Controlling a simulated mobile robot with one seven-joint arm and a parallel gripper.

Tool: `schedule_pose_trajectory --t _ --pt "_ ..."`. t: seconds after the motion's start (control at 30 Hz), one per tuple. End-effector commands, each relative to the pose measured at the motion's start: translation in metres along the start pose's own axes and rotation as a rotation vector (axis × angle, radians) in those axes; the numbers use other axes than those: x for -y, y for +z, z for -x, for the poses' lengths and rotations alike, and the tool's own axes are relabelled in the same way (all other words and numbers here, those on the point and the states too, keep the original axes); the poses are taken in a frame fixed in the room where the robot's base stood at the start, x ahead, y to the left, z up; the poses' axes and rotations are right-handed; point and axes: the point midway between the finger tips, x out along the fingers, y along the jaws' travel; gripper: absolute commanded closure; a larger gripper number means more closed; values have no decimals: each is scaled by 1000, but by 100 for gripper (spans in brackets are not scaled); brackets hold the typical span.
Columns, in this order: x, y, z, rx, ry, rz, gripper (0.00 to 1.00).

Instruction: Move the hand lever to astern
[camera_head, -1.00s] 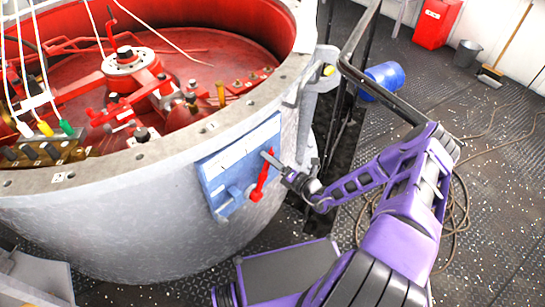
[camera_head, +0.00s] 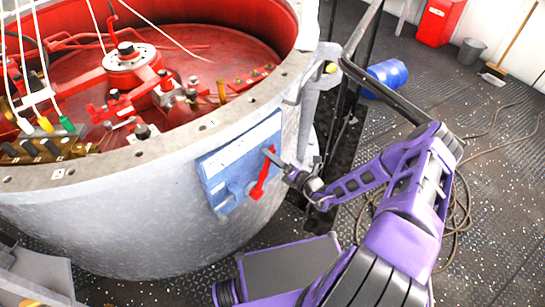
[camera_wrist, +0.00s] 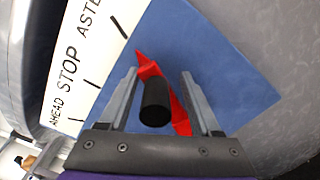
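The hand lever (camera_head: 263,176) is red and stands on a blue plate (camera_head: 216,188) on the side of the grey drum. Its upper end leans right. In the wrist view the black knob (camera_wrist: 155,103) lies between the fingers of my gripper (camera_wrist: 160,98), with a visible gap on each side; the red lever (camera_wrist: 147,66) shows behind it. The white scale (camera_wrist: 95,50) reads AHEAD, STOP and ASTE, the rest cut off. The red tip points roughly toward the mark by ASTE. My gripper also shows in the head view (camera_head: 277,163), at the lever's upper end.
The grey drum (camera_head: 130,225) with a red interior fills the left. A dark rail (camera_head: 385,85) passes close behind my arm. A blue barrel (camera_head: 387,76), a red bin (camera_head: 437,20) and a grey bucket (camera_head: 471,50) stand farther back. Cables lie on the deck at right.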

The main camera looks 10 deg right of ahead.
Motion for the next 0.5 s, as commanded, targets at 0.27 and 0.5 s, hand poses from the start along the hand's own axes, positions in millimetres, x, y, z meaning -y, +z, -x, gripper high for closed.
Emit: schedule_pose_trajectory --t 0.27,0.5 --pt "-1 2 18 2 0 1 37" --pt "-1 1 74 1 -2 1 37"
